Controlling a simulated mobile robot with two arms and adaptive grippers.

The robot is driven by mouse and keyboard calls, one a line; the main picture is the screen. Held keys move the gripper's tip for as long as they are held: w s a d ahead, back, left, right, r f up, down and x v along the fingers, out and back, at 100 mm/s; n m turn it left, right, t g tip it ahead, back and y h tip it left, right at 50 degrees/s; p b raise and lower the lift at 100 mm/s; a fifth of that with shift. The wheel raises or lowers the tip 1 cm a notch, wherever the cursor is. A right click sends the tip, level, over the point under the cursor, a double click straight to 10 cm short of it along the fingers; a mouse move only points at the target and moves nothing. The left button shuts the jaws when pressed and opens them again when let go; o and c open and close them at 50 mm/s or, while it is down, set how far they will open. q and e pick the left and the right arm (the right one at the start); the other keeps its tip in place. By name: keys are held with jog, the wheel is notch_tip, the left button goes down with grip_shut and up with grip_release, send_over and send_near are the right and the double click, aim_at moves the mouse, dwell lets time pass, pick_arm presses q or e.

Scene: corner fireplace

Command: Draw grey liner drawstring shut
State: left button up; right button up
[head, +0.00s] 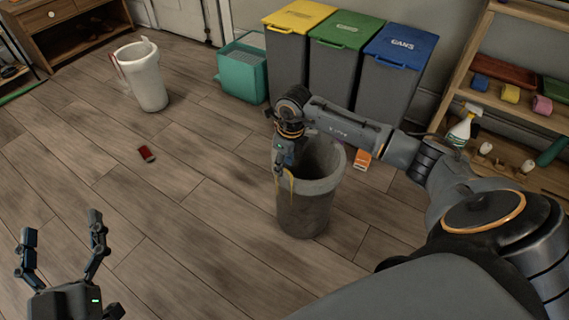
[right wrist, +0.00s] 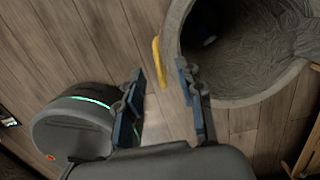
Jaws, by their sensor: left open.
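The grey bin (head: 303,208) stands on the floor at the centre of the head view, with a grey liner (right wrist: 262,62) inside and over its rim. A yellow drawstring (head: 291,182) hangs outside the rim on the left side. My right gripper (head: 280,170) is beside that rim, pointing down. In the right wrist view, its fingers (right wrist: 160,78) are apart, with the yellow drawstring (right wrist: 157,62) showing between and just beyond the tips; I see no grip on it. My left gripper (head: 62,235) is open and empty at the lower left, far from the bin.
A white bin (head: 146,78) with a reddish strap stands at the back left, beside a teal bin (head: 241,75). Yellow, green and blue lidded bins (head: 340,60) line the wall. A wooden shelf (head: 500,100) is at right. A small red object (head: 147,153) lies on otherwise open floor.

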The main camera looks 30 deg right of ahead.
grip_shut()
dwell(0.5)
